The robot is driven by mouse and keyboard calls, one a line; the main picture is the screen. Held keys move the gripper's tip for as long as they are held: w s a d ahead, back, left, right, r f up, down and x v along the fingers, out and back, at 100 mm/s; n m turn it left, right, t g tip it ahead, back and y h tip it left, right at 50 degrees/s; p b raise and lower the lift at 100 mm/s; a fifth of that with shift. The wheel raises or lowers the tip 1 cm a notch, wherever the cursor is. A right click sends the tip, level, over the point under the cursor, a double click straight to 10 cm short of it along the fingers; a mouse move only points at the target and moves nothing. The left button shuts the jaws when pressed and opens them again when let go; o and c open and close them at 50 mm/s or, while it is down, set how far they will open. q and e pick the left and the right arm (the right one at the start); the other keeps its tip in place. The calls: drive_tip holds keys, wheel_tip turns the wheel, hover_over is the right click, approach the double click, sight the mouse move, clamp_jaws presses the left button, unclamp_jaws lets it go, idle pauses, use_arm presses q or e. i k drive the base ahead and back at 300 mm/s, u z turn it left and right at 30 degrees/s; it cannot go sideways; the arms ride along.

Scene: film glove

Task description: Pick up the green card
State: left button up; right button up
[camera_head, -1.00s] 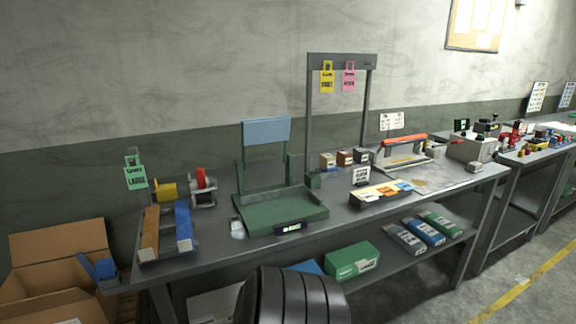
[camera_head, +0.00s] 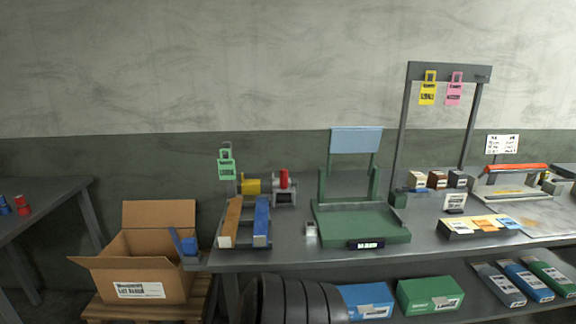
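The green card (camera_head: 225,164) has a loop-shaped top and dark print. It stands upright above the back left part of the grey workbench (camera_head: 290,255), left of a yellow roll.
A yellow card (camera_head: 428,90) and a pink card (camera_head: 454,90) hang on a grey frame. A green tray (camera_head: 362,224) stands mid-bench. Brown and blue bars (camera_head: 262,221) lie below the green card. An open cardboard box (camera_head: 145,270) is at the left, beside another table (camera_head: 45,200).

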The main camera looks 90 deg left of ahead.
sight(226, 169)
drive_tip(key=u, duration=2.25)
